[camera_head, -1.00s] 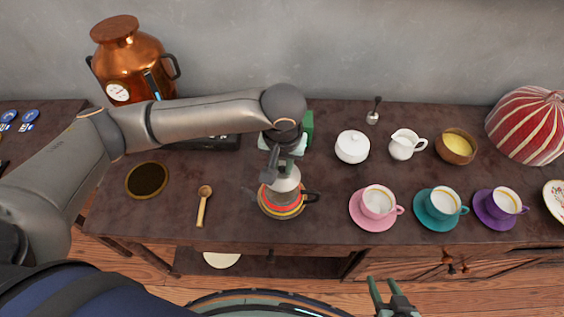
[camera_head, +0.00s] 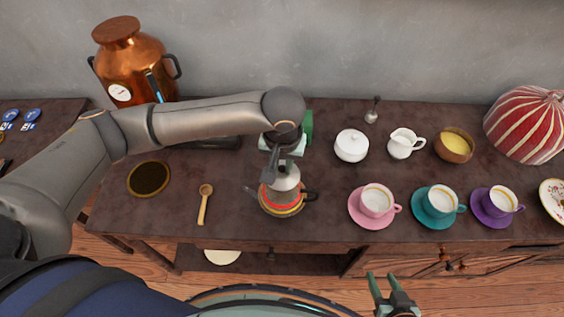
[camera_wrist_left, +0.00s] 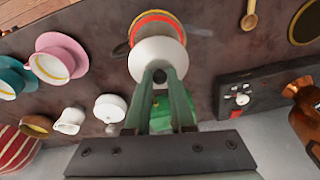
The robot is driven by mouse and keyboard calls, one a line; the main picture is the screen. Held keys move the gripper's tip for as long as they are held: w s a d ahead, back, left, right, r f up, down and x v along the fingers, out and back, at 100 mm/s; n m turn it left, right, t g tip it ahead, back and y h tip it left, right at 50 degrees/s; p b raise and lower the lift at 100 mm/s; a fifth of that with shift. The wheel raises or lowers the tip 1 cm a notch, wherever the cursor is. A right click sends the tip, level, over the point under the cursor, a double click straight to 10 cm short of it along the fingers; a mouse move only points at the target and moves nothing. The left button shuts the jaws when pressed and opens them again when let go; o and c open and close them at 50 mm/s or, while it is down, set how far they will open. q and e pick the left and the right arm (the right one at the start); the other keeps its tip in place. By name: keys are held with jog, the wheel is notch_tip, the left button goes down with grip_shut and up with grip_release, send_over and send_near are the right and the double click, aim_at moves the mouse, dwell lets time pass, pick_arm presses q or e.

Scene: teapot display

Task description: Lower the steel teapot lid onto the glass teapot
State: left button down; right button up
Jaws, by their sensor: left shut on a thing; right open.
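The glass teapot (camera_head: 283,208) with a red and orange band stands on the dark table, spout to the left and dark handle to the right. It also shows in the left wrist view (camera_wrist_left: 155,24). My left gripper (camera_head: 276,169) points down over it, shut on the knob of the steel lid (camera_head: 286,181). In the left wrist view the pale round lid (camera_wrist_left: 157,58) covers part of the teapot. I cannot tell whether lid and teapot touch. The teapot's opening is hidden. My right gripper (camera_head: 391,294) is open and empty in front of the table.
A green object (camera_head: 309,124) stands behind my left gripper. A white sugar bowl (camera_head: 352,146), a creamer (camera_head: 403,143) and a pink cup (camera_head: 376,201) are to the right. A wooden spoon (camera_head: 205,203) lies left of the teapot. A copper urn (camera_head: 135,62) stands at back left.

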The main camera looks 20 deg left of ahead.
aim_at(282, 174)
pick_arm(q)
jog(key=shift+f, duration=0.1)
jog(key=shift+f+b, duration=0.5)
jog(key=shift+f, duration=0.9)
jog(key=shift+r+p, duration=0.1)
jog(key=shift+p, duration=0.65)
jog(key=shift+f, duration=0.3)
jog(key=shift+f+b, duration=0.3)
jog(key=shift+f, duration=0.6)
